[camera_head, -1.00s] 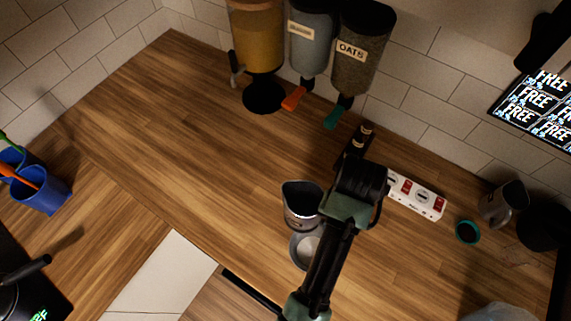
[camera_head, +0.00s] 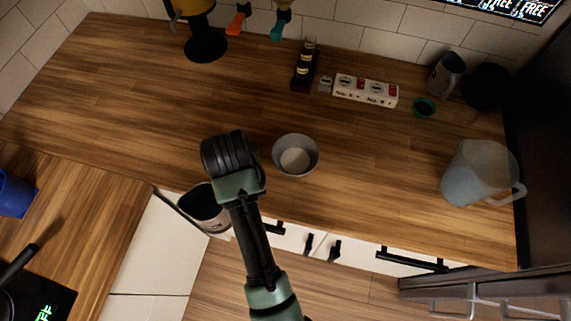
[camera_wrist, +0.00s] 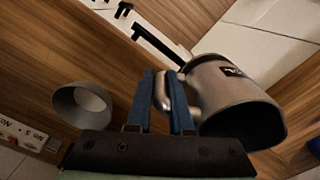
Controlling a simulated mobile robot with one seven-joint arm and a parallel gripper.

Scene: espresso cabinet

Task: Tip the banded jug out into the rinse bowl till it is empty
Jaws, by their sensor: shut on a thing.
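My gripper (camera_wrist: 166,88) is shut on the handle of a grey metal jug (camera_wrist: 222,88) with a dark mark on its side. In the head view the jug (camera_head: 213,222) is left of my gripper, held up near the counter's front edge. Its mouth shows dark inside; I cannot tell whether it holds liquid. The grey rinse bowl (camera_head: 279,163) stands on the counter to the right of the jug, apart from it, with a paler round area inside. The wrist view shows the bowl (camera_wrist: 62,105) left of my fingers.
Another grey jug (camera_head: 446,72) is at the back right. A clear pitcher (camera_head: 480,175) stands at right. The counter's left middle is clear.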

